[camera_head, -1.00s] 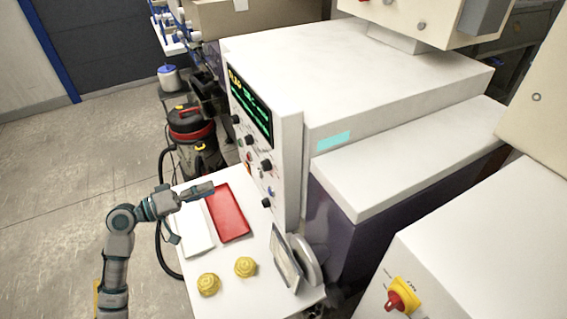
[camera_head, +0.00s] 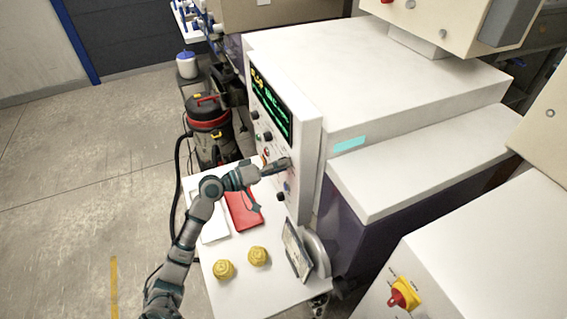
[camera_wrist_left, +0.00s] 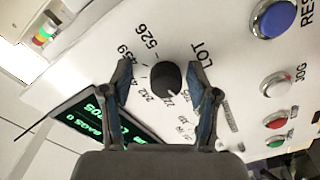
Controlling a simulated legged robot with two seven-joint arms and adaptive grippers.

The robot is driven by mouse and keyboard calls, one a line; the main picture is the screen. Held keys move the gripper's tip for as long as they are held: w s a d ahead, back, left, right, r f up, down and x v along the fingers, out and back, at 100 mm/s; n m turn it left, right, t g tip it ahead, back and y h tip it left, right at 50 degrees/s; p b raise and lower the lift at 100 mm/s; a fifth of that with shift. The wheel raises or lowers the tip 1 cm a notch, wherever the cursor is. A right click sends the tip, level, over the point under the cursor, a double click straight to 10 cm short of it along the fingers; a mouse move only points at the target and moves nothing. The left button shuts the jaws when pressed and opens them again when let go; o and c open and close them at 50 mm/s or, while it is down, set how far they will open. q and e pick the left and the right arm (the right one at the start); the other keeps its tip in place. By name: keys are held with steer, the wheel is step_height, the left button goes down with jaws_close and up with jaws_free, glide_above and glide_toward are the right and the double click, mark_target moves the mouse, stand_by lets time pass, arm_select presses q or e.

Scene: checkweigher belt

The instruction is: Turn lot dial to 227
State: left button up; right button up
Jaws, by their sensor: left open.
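The lot dial (camera_wrist_left: 166,77) is a black round knob with a light pointer mark, beside the printed word LOT in the left wrist view. Numbers such as 526 ring it. The mark points toward the lower side of the picture, near numbers too small to read surely. My left gripper (camera_wrist_left: 160,68) is open, its two fingers on either side of the dial; I cannot tell if they touch it. In the head view my left gripper (camera_head: 287,162) is at the white control panel (camera_head: 305,150) and hides the dial. My right gripper is not in view.
A green-lettered display (camera_head: 268,103) is on the panel. Below are a red tray (camera_head: 243,211), a white tray (camera_head: 214,226) and two yellow knobbed pieces (camera_head: 259,256).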

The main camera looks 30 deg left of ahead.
arm_select(q)
steer(key=shift+w+a+f, duration=0.1)
steer(key=shift+a+f, duration=0.1)
steer(key=shift+a, duration=0.6)
steer(key=shift+a+f, duration=0.15)
steer(key=shift+a, duration=0.6)
steer(key=shift+c, duration=1.2)
steer(key=shift+d+r, duration=0.1)
steer(key=shift+d, duration=0.1)
steer(key=c, duration=0.4)
steer(key=shift+s+d+r, duration=0.1)
steer(key=shift+s+d, duration=0.2)
steer(key=shift+d, duration=0.6)
jaws_close()
steer(key=shift+w+a, duration=0.1)
steer(key=shift+w, duration=0.05)
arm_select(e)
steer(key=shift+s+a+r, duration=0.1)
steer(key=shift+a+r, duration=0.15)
